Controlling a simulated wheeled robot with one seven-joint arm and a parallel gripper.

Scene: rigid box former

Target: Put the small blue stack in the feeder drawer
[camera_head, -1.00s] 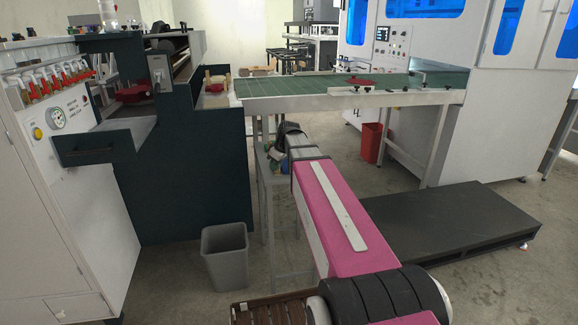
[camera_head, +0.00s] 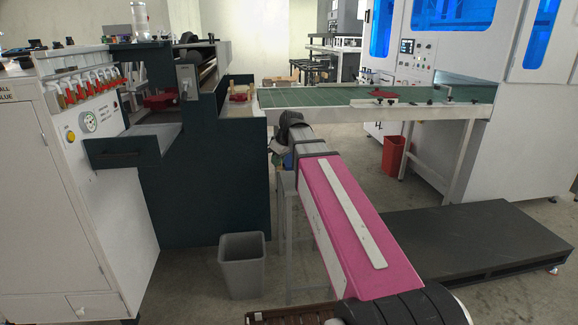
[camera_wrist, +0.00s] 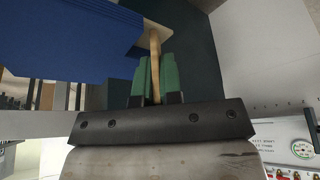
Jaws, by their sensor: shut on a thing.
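In the head view my arm reaches forward. Its dark wrist hides most of the gripper, and only small blue and green patches show beside it. A dark open drawer (camera_head: 124,151), which looks like the feeder drawer, juts from the machine at the left, left of my wrist. Its inside is only partly visible.
A grey bin (camera_head: 242,265) stands on the floor below the dark machine (camera_head: 205,190). A green-topped conveyor table (camera_head: 330,96) is behind my wrist. A red bin (camera_head: 394,156) and a low black platform (camera_head: 470,240) are at the right. A white cabinet (camera_head: 90,200) borders the drawer.

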